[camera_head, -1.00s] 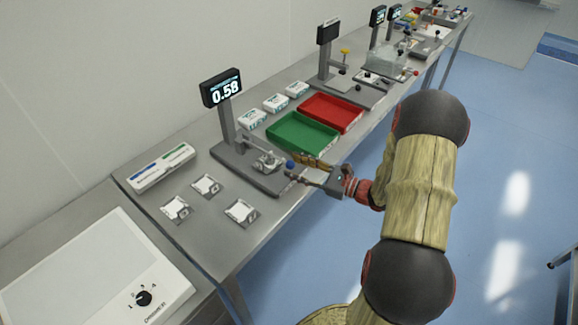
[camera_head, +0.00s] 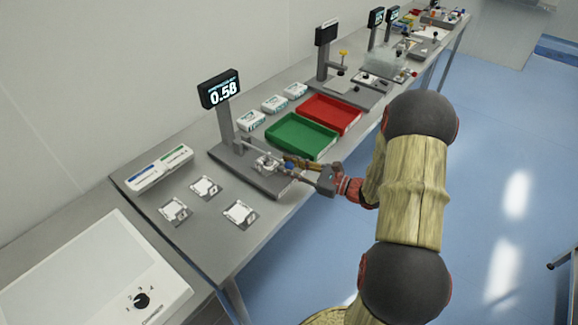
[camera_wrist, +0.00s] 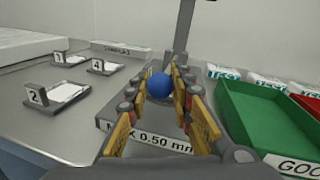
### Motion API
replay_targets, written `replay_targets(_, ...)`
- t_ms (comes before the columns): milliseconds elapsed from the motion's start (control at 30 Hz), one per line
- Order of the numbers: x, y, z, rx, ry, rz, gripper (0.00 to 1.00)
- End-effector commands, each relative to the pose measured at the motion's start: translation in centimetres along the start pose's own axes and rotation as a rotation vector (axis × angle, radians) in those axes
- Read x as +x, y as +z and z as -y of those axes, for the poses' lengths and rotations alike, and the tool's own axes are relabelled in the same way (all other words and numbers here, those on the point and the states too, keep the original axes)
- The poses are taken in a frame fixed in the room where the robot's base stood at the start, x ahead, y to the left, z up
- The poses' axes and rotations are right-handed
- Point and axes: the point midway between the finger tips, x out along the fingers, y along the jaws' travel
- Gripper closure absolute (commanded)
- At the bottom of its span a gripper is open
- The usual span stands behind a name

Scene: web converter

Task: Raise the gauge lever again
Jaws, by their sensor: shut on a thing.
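The gauge (camera_head: 228,132) stands on the bench with a flat grey base and an upright post. Its display (camera_head: 222,91) reads 0.58. The lever's blue ball knob (camera_wrist: 160,86) sits between the fingertips of my gripper (camera_wrist: 160,88) in the wrist view. The base's front edge carries a label (camera_wrist: 150,138) with "0.50 mm", partly hidden by my fingers.
A green tray (camera_head: 300,150) and a red tray (camera_head: 345,126) lie right of the gauge, with several white boxes (camera_head: 273,104) behind. Numbered sample stands (camera_head: 205,187) sit to the left, near a white holder (camera_head: 158,168). More gauges stand farther along the bench.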

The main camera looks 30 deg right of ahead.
Motion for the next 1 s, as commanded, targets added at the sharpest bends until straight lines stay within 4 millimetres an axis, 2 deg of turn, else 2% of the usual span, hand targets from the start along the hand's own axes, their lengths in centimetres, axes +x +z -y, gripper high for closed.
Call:
replay_targets(267,-0.01,0.00,0.03,0.000,-0.001,0.000,1.00)
replay_targets(767,-0.03,0.04,0.07,0.000,-0.001,-0.001,1.00)
replay_targets(1000,-0.38,0.98,0.84,0.003,0.004,-0.030,1.00)
